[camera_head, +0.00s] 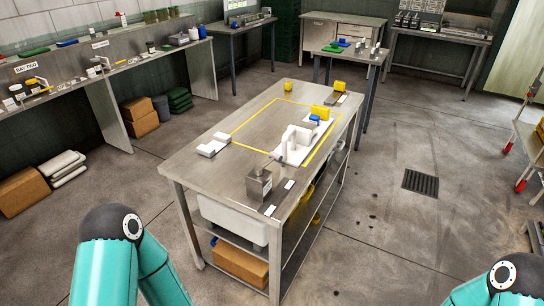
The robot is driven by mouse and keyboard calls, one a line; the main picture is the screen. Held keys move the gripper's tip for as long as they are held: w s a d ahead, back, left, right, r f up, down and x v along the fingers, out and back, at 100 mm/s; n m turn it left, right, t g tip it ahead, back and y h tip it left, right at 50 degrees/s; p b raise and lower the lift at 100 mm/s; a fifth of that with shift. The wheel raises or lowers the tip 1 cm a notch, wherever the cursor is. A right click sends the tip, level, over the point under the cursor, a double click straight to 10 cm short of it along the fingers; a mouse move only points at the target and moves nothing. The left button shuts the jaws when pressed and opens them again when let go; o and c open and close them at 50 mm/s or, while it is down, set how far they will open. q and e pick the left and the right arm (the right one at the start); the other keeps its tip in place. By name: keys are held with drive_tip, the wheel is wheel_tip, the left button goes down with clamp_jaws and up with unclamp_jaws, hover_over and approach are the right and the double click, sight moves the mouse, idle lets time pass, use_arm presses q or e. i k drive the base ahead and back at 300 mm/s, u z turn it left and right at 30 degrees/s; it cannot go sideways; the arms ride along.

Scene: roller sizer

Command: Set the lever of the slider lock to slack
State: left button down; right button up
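A white device (299,141) stands on the right half of the steel table (215,175), partly across a yellow outline marked on the top. A small blue piece (314,118) and a yellow piece (320,112) are at its far end. A thin grey upright part shows at its near-left side. I cannot tell at this size which part is the slider lock or how its lever is set. Only teal links of my two arms show at the bottom left and bottom right. Both grippers are out of view.
A grey metal block (259,185) stands at the table's near edge, beside small white labels. White blocks (214,145) lie at the left edge. More yellow pieces (340,86) sit at the far end. The table's middle is clear. A floor drain (420,183) lies to the right.

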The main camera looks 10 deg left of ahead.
sight(273, 155)
drive_tip(key=u, duration=0.1)
drive_tip(key=i, duration=0.9)
